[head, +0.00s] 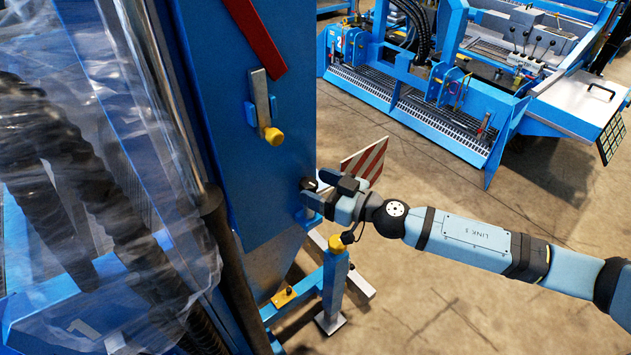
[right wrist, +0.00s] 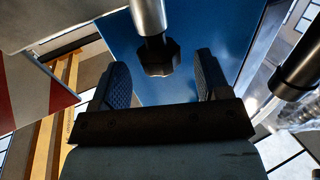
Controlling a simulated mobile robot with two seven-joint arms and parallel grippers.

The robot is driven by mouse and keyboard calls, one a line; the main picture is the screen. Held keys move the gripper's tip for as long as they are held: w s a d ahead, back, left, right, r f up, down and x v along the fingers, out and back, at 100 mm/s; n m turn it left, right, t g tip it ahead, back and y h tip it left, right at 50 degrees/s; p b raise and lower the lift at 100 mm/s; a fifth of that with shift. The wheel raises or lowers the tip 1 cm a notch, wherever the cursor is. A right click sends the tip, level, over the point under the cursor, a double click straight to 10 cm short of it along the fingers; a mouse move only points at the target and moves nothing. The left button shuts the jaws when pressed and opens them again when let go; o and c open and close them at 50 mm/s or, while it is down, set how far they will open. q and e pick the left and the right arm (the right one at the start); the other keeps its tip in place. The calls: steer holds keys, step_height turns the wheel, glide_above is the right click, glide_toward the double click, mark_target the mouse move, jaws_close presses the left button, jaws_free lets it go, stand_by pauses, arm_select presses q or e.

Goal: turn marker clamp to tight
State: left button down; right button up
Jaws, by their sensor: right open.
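A dark faceted knob, which looks like the marker clamp (right wrist: 158,60), sits on a silver rod in the right wrist view. In the head view its dark end (head: 309,184) shows at the lower right edge of the blue panel. The red-and-white striped marker board (head: 366,160) is just behind my right gripper (head: 318,192). In the right wrist view my right gripper (right wrist: 160,88) is open, with a finger on either side of the knob. Gaps show between the knob and both fingers. My left gripper is not in view.
A blue panel (head: 230,150) carries a steel lever with a yellow tip (head: 272,135) and a red bar (head: 256,35). A yellow-topped blue stand (head: 334,285) is below my right gripper. Clear wrap and dark hoses fill the left. Open floor (head: 430,150) lies right.

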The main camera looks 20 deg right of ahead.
steer(key=shift+w+a, duration=0.3)
steer(key=shift+w, duration=0.05)
